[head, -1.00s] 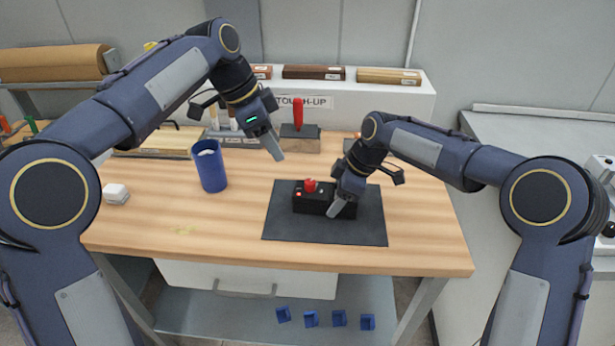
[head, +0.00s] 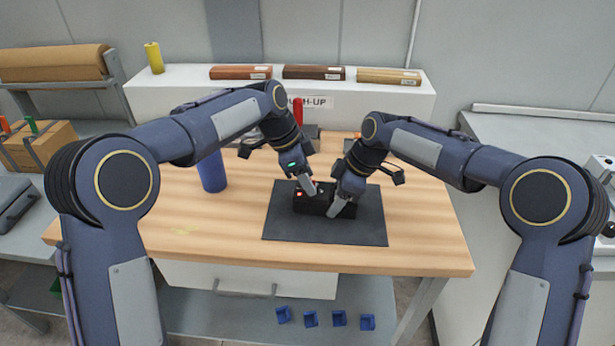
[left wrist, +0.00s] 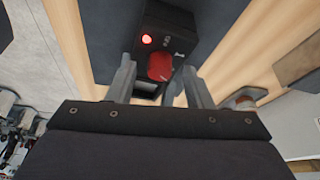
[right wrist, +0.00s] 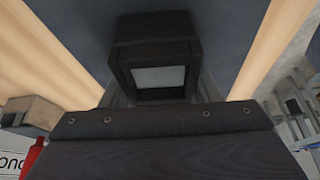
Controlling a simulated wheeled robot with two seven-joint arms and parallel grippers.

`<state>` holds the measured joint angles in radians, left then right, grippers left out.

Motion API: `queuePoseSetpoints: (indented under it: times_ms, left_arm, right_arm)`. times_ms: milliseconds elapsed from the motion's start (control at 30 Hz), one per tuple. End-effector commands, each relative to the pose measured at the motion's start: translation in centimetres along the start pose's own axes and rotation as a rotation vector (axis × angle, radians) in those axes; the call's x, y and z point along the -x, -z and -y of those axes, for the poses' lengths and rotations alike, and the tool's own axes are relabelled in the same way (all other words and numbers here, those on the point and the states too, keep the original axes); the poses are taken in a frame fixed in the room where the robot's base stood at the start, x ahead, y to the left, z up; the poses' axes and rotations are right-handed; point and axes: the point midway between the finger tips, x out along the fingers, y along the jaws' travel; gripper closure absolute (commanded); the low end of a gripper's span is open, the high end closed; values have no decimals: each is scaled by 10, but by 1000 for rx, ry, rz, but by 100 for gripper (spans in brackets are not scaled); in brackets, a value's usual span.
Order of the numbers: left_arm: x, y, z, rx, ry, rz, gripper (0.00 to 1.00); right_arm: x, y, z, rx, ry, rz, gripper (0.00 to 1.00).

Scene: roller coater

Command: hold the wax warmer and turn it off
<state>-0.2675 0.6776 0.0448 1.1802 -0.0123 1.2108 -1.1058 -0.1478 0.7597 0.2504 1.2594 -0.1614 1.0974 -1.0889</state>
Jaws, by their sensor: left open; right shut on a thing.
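The wax warmer (head: 312,206) is a black box on a dark mat (head: 290,233) on the wooden bench. In the left wrist view its top (left wrist: 181,18) shows a lit red lamp (left wrist: 146,39) and a red knob (left wrist: 160,67). My left gripper (head: 307,187) is open just above the warmer, its fingers (left wrist: 155,82) on either side of the knob; I cannot tell if they touch it. My right gripper (head: 338,208) is shut on the warmer's right end. The right wrist view shows the warmer's body (right wrist: 152,28) and a grey recess (right wrist: 158,78) between the fingers, whose tips are hidden.
A blue cup (head: 212,175) stands to the left, partly behind my left arm. A red-handled tool (head: 298,110) stands at the back, before a white shelf (head: 180,98). Several small blue bins (head: 311,319) lie below the bench. The bench's front left is clear.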

Motion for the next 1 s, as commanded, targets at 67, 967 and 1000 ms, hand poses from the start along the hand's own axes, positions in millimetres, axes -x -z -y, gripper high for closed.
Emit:
queuePoseSetpoints:
  times_ms: [67,967,1000]
  left_arm:
    - [-4,0,0,0,-1,0,54]
    - [-4,0,0,27,13,1,99]
    - [-4,0,0,39,18,1,99]
  right_arm:
    - [0,0,0,0,-1,-1,64]
    - [0,0,0,1,-1,-1,64]
    - [0,0,0,1,-1,-1,64]
